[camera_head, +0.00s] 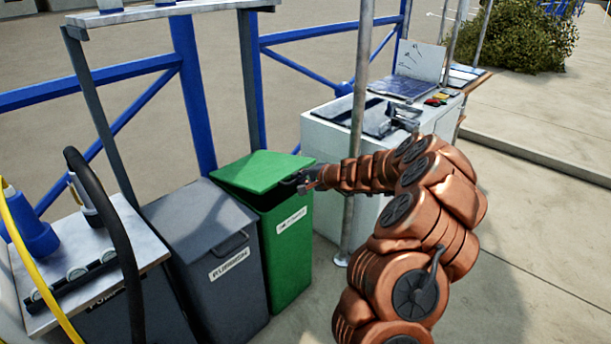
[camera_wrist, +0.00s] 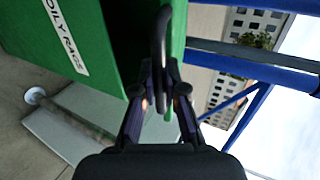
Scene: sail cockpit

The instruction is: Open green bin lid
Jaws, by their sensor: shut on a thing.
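The green bin (camera_head: 289,241) stands right of a grey bin, with a white label on its front. Its green lid (camera_head: 262,170) is raised a little at the front, leaving a dark gap above the bin body. My gripper (camera_head: 304,184) is at the lid's front edge. In the wrist view, my gripper (camera_wrist: 159,97) is shut on the dark lid handle (camera_wrist: 163,35), a curved bar. The bin's green side and part of its label show at the left of that view, and the dark opening lies beside the handle. The bin's inside is too dark to make out.
The grey bin (camera_head: 209,245) stands close on the left, its lid closed. A metal pole (camera_head: 357,130) rises just right of the green bin, near my arm. A white counter (camera_head: 335,135) with a sink stands behind. Blue railings run at the back.

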